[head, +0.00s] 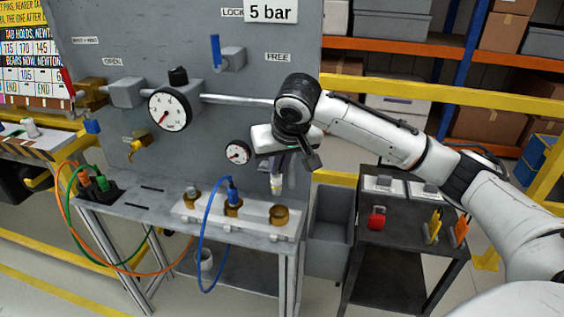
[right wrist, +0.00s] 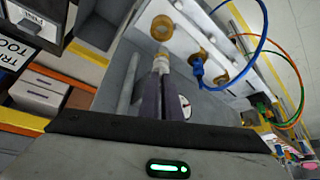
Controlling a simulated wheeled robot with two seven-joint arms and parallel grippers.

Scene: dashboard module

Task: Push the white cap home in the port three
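My right gripper (head: 277,180) points down above the white block with the brass ports. Its dark fingers are shut on the small white cap (head: 277,188), which has a yellowish part. In the right wrist view the cap (right wrist: 161,63) shows at the fingertips, near the open brass port (right wrist: 162,28). The rightmost brass port (head: 279,215), apparently port three, is below the cap, and they look apart. The middle port (head: 232,207) has a blue plug (head: 232,188) in it. The left port (head: 190,198) has a pale piece on top. My left gripper is not in view.
A blue hose (head: 207,245) loops from the middle port in front of the bench (head: 150,215). The grey panel (head: 230,110) with gauges stands behind. A dark cart (head: 395,250) with a red item and colored tools stands right, next to a grey bin (head: 328,235).

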